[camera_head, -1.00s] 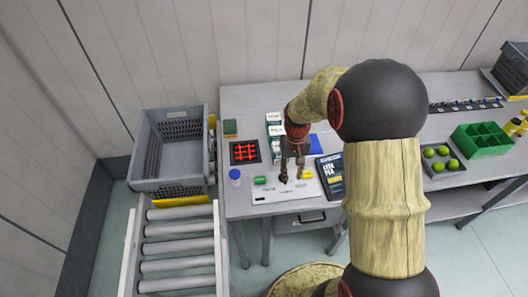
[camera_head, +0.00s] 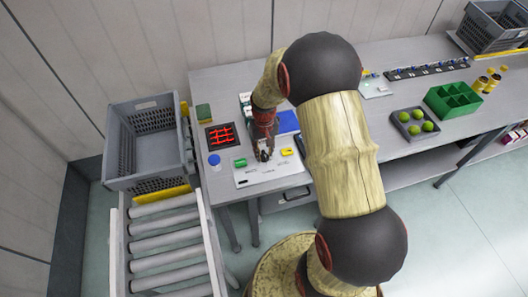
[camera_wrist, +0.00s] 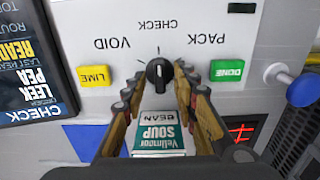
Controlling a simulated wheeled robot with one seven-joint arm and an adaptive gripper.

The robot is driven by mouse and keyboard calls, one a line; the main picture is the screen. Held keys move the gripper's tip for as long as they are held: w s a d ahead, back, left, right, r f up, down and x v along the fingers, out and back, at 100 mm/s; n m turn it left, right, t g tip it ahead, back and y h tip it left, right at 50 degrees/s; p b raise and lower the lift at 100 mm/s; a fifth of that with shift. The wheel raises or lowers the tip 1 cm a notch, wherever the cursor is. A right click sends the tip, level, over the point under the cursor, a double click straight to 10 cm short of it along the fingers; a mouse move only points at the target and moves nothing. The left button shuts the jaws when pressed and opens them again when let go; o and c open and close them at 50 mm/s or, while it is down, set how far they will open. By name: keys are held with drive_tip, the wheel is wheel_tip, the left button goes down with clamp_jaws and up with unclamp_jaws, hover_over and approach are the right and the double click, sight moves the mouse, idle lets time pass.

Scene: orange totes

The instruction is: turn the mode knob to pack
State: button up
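The black mode knob (camera_wrist: 158,73) sits on a white panel (camera_wrist: 160,100). Its white mark points at the word CHECK, between VOID (camera_wrist: 112,43) and PACK (camera_wrist: 206,41); the words read upside down in the wrist view. My gripper (camera_wrist: 159,76) is open, with one fingertip on each side of the knob and a visible gap on both sides. In the head view my gripper (camera_head: 264,154) is down at the panel (camera_head: 245,179), and it hides most of the knob.
A green DONE button (camera_wrist: 227,70) and a yellow button (camera_wrist: 94,76) flank the knob. A blue-capped knob (camera_wrist: 303,88) is at the right. A soup box (camera_wrist: 158,137) shows between my fingers. A dark order display (camera_wrist: 30,60) stands at the left. A grey tote (camera_head: 150,180) is left of the table.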

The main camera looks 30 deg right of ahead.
drive_tip(key=c, duration=0.3)
drive_tip(key=c, duration=0.4)
clamp_jaws()
